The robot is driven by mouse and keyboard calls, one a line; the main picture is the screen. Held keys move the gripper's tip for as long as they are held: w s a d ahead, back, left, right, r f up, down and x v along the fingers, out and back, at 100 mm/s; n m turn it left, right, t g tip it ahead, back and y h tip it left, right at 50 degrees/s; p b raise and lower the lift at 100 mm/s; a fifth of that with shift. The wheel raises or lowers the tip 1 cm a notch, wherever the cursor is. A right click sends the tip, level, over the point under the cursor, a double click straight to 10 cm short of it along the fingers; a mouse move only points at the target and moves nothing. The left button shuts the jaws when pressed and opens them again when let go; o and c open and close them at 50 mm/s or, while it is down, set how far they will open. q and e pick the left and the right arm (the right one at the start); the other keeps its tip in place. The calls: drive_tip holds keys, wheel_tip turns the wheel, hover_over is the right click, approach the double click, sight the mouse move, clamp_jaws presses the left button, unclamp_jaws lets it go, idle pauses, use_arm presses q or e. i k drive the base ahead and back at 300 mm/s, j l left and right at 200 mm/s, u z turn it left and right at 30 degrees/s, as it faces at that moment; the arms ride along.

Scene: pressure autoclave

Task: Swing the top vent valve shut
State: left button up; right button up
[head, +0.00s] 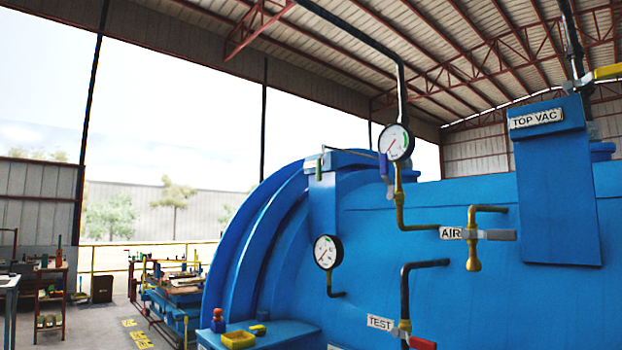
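A large blue autoclave vessel (460,290) fills the lower right of the head view. No label reading "vent" shows. A plate marked TOP VAC (536,118) is on a blue box-like post at the right. Behind it a dark vertical pipe (572,45) comes down to a fitting with a yellow lever (606,72), which points right and is cut by the picture edge. A small valve with a blue handle (383,166) hangs beside the upper gauge (396,142). I cannot tell for sure which is the top vent valve. Neither gripper is in view.
A lower gauge (327,252), an AIR valve with a grey lever (497,235) and a TEST valve with a red lever (422,343) stick out from the vessel. A yellow tray (238,340) sits on a blue ledge. Carts and shelves stand at the far left.

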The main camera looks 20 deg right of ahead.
sight(319, 161)
drive_tip(key=i, duration=1.05)
